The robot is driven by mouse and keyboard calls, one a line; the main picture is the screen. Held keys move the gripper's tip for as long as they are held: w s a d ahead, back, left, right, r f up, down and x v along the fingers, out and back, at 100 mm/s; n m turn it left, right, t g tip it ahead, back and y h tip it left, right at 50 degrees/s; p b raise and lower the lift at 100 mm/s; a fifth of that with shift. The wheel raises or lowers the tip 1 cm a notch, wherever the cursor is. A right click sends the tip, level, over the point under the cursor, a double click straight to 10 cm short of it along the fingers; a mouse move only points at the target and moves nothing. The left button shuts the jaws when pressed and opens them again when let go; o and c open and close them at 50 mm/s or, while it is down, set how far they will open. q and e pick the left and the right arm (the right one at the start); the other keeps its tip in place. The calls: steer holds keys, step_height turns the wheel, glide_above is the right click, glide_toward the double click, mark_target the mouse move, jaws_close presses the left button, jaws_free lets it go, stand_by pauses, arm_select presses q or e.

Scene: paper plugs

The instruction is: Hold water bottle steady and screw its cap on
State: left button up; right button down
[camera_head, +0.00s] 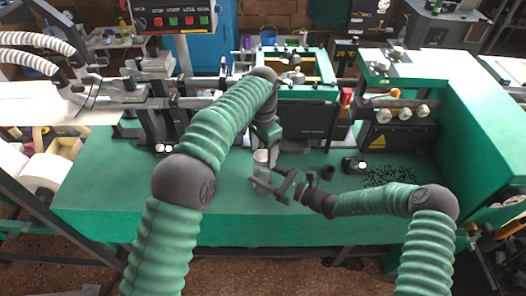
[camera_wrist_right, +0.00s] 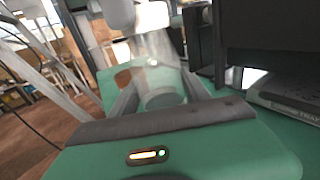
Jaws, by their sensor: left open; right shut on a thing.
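The clear water bottle (camera_head: 260,169) stands upright on the green bench in front of the machine. It also shows, blurred, in the right wrist view (camera_wrist_right: 162,70). A white cap (camera_head: 261,155) is at its top; I cannot tell whether it is seated. My right gripper (camera_head: 268,186) is shut on the bottle's lower part, with one finger on each side in the wrist view. My left gripper (camera_head: 285,147) is open beside and above the bottle's top, partly hidden by its own arm. I cannot tell whether it touches the cap.
A small black cup (camera_head: 328,172), a black block with a white disc (camera_head: 355,165) and a scatter of black plugs (camera_head: 390,175) lie to the right. The dark machine housing (camera_head: 308,120) stands close behind the bottle. The bench front (camera_head: 110,205) at left is clear.

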arm_select(q)
step_height(320, 180, up, 7)
steer(key=shift+w+d+f, duration=0.1)
steer(key=shift+w, duration=0.05)
arm_select(e)
steer(key=shift+c, duration=2.2)
jaws_free()
arm_select(q)
steer(key=shift+f+b, duration=0.3)
arm_select(e)
steer(key=v, duration=1.7)
steer(key=shift+w+f, duration=0.1)
steer(key=shift+f, duration=0.05)
